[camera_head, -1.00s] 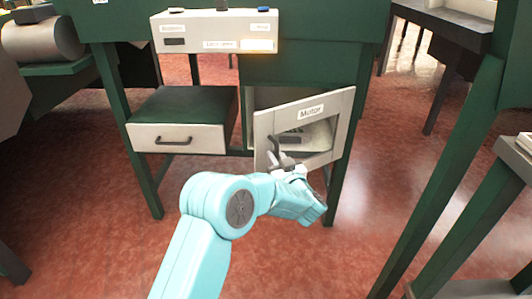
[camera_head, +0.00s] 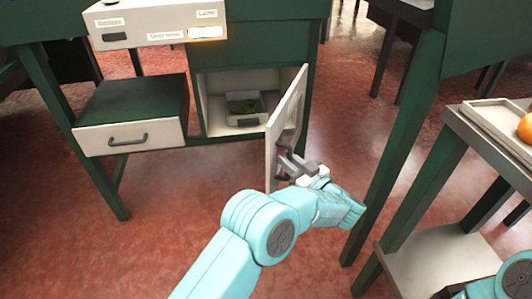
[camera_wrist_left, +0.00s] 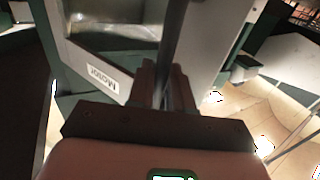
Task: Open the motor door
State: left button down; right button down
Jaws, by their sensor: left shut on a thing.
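The motor door (camera_head: 284,120), a pale panel, stands swung well out from its compartment in the head view, seen nearly edge-on. Its hinge side is at the compartment's right edge. My left gripper (camera_head: 286,162) is at the door's outer face, low down, shut on the dark door handle. In the left wrist view the handle (camera_wrist_left: 176,40) runs between the fingers of my left gripper (camera_wrist_left: 163,82). The "Motor" label (camera_wrist_left: 102,79) shows beside them. The right gripper is out of view; only a teal part of my right arm shows at the bottom right corner.
The open compartment (camera_head: 218,80) holds a pale bin (camera_head: 245,121) with something dark green inside. A side table (camera_head: 450,135) carries a tray (camera_head: 490,118) and an orange (camera_head: 525,128).

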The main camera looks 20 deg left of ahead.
pick_arm(q)
jog(key=shift+w+d+r, duration=0.1)
jog(key=shift+w+d, duration=0.1)
jog(key=shift+d, duration=0.85)
jog(key=shift+w+d+r, duration=0.1)
jog(key=shift+w+d, duration=0.1)
jog(key=shift+d, duration=0.85)
jog(key=c, duration=1.2)
grip_release()
jog(key=shift+w+f, duration=0.1)
jog(key=shift+c, duration=0.2)
jog(key=shift+f, duration=0.1)
